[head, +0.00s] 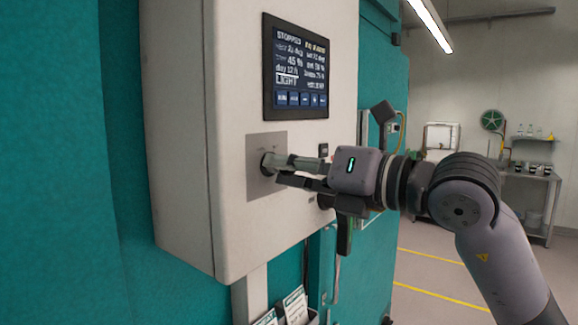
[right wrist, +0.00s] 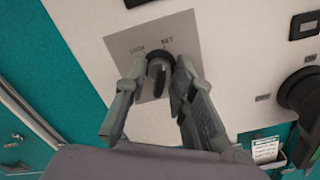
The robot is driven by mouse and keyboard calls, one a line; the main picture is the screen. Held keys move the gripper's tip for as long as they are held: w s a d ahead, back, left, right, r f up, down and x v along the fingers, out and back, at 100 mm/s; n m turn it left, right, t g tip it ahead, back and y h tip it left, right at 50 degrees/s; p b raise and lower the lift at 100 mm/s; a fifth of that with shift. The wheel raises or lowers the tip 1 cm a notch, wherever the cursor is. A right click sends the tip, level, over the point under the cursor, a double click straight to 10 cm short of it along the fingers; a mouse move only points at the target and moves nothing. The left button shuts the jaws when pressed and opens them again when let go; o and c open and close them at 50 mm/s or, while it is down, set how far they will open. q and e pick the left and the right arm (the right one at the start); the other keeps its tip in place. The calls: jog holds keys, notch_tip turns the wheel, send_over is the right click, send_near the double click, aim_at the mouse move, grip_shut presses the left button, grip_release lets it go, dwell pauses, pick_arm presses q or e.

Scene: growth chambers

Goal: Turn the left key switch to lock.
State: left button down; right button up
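The left key switch (head: 267,163) is a black round knob on a square grey plate (head: 283,143) low on the white control box. In the right wrist view the knob (right wrist: 157,68) sits under two labels; the left one seems to read LOCK and the right one SET. Its exact angle is partly hidden. My right gripper (head: 282,171) is at the knob, and in its wrist view the fingers (right wrist: 161,72) stand on either side of it, with a small gap visible. I cannot tell whether either finger touches it. My left gripper is not in view.
A screen (head: 298,68) reading STOPPED is above the plate. Another black knob (right wrist: 302,92) sticks out to the right in the wrist view. Papers (head: 294,303) stand in a holder below the box. Teal chamber walls flank the box; open floor and a bench (head: 530,172) are at right.

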grip_shut()
jog(key=n+b, duration=0.2)
jog(key=shift+f+b, duration=0.2)
jog(key=shift+b, duration=0.2)
jog(key=n+b, duration=0.2)
jog(key=shift+n, duration=0.4)
jog(key=n+b, duration=0.3)
jog(key=n, duration=0.1)
jog(key=shift+r+n+b, duration=0.15)
jog(key=shift+n+b, duration=0.35)
jog(key=shift+n, duration=1)
jog(key=shift+o, duration=0.7)
grip_release()
